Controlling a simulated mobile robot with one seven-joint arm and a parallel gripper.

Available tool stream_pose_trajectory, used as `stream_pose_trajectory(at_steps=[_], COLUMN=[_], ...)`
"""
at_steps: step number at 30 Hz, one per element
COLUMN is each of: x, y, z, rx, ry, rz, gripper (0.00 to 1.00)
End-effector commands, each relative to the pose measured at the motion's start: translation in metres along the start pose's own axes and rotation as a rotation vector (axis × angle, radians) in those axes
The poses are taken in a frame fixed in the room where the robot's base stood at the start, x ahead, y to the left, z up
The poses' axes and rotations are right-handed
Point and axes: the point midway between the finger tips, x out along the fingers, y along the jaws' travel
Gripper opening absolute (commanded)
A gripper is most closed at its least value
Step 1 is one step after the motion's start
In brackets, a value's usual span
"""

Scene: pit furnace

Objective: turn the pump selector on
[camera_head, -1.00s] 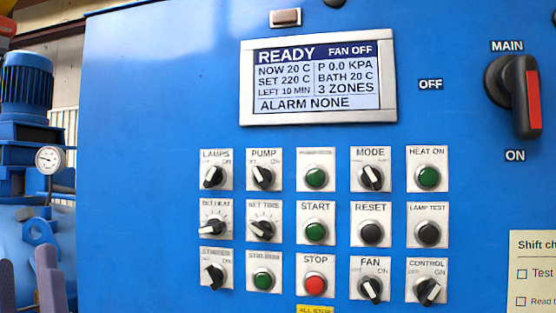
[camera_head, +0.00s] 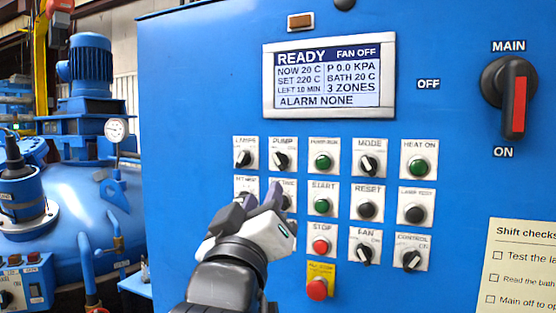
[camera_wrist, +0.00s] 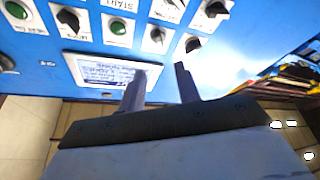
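The pump selector (camera_head: 281,160) is a black knob on a white plate labelled PUMP in the top row of the blue panel. Its white mark appears tilted toward the upper left, the OFF side, though the small lettering is hard to read. My gripper (camera_head: 259,197) is in front of the panel, just below the pump selector in the picture, covering parts of the second and third rows. Its two fingers are apart with nothing between them, as the wrist view (camera_wrist: 160,78) also shows. The wrist view shows several knobs and green buttons, but I cannot tell which is the pump selector.
The lamps selector (camera_head: 243,158) is left of the pump selector and a green button (camera_head: 323,162) is right of it. The red stop button (camera_head: 320,246) and a larger red button on yellow (camera_head: 317,289) are lower down. The display (camera_head: 329,78) reads READY, FAN OFF.

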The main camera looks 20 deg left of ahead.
Motion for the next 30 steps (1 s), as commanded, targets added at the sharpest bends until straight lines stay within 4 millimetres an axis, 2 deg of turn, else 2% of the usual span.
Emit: stream_pose_trajectory(at_steps=[9, 15, 21, 30], x=[0.07, 0.103, 0.119, 0.12], y=[0.002, 0.001, 0.0, 0.0], z=[-0.002, -0.002, 0.0, 0.0], rx=[-0.001, 0.0, 0.001, 0.001], ry=[-0.004, -0.001, -0.001, 0.001], rz=[-0.002, -0.001, 0.0, 0.0], gripper=[0.33, 0.33, 0.33, 0.33])
